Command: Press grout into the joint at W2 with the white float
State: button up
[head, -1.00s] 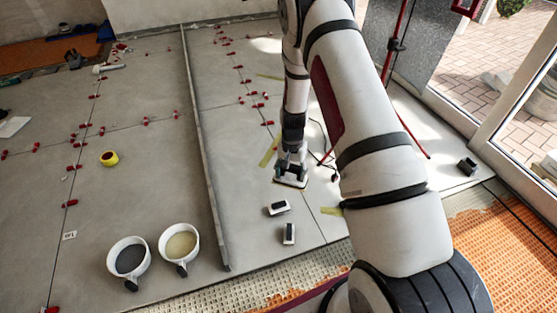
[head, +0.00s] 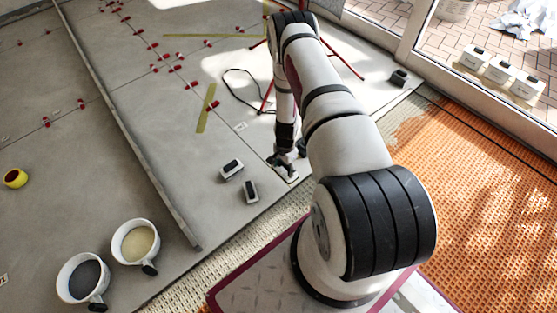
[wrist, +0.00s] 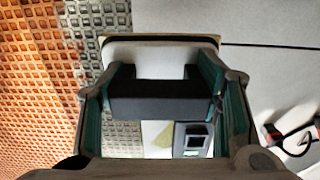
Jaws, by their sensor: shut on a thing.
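My gripper (head: 284,158) is low at the near right edge of the grey tile floor. In the wrist view my gripper (wrist: 157,95) is shut on the dark handle of the white float (wrist: 160,50), one finger at each end. The float's pale plate spans the tile edge, with mesh at left and grey tile at right. In the head view the float (head: 290,178) shows as a small pale plate under the gripper. A thin dark joint (wrist: 270,44) runs right from the float. A small label (head: 240,126) lies on the tile, too small to read. Contact with the floor cannot be told.
Two small black-and-white blocks (head: 231,168) (head: 251,190) lie left of my gripper. Cups of beige (head: 138,243) and dark (head: 84,281) material stand front left. A long straightedge (head: 135,135) crosses the tiles. A red tripod (head: 340,58) and cable lie behind. Orange mat (head: 470,180) covers the right.

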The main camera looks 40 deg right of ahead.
jog(key=shift+f+b, duration=2.15)
jog(key=shift+f, duration=1.25)
jog(key=shift+f, duration=0.6)
jog(key=shift+w+a, duration=0.1)
jog(key=shift+w, duration=1.95)
jog(key=shift+w, duration=0.1)
jog(key=shift+w+a, duration=0.1)
jog(key=shift+w, duration=3.8)
jog(key=shift+w, duration=1)
